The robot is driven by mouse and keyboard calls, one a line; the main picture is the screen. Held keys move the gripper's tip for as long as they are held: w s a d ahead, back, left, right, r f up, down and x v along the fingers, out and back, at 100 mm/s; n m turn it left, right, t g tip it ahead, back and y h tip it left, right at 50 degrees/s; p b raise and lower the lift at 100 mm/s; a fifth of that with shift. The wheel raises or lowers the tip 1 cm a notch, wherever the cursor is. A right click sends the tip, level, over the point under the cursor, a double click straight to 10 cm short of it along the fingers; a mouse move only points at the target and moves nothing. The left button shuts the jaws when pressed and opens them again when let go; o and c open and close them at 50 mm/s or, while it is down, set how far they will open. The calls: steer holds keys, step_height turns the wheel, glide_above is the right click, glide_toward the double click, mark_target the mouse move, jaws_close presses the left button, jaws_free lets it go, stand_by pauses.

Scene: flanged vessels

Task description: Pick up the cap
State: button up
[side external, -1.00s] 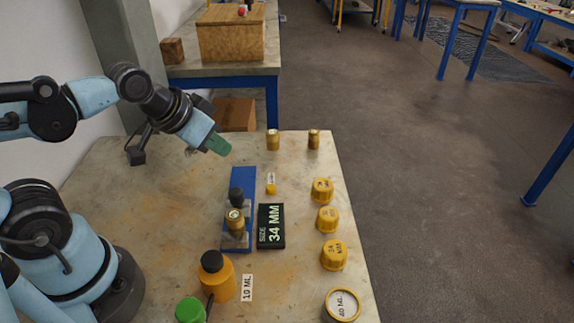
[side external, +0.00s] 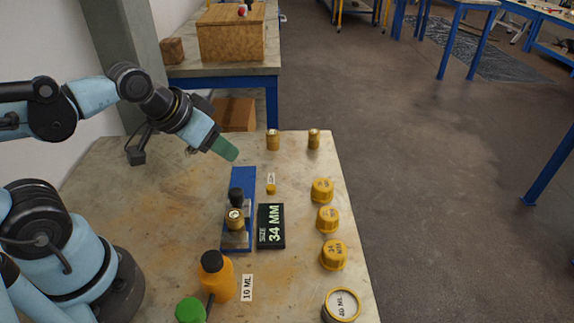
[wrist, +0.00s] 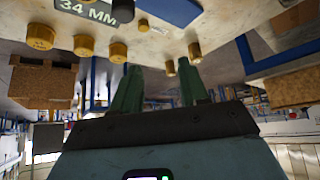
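Several yellow caps stand in a row along the table's right side in the side view: a far cap (side external: 322,190), a middle cap (side external: 327,218) and a near cap (side external: 334,255) that seems marked 34. A black sign (side external: 271,226) reads "SIZE 34 MM". The wrist view also shows the sign (wrist: 93,10) and yellow caps, one beside it (wrist: 40,36). My gripper (side external: 231,153) hangs above the table's far part, left of and behind the caps, tilted down to the right. In the wrist view its green fingers (wrist: 160,67) are apart with nothing between them.
A blue fixture (side external: 243,180) holds a brass vessel (side external: 235,219) and a dark-topped piece. An orange bottle (side external: 220,282), a green cap (side external: 190,310) and a round 40 ML vessel (side external: 342,305) stand nearer. Two small brass pieces (side external: 273,140) (side external: 314,139) stand at the far edge.

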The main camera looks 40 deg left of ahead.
steer(key=o, duration=0.6)
steer(key=shift+c, duration=0.2)
steer(key=g, duration=0.7)
glide_above(335, 249)
step_height(335, 249, down, 2)
steer(key=shift+f, duration=5.85)
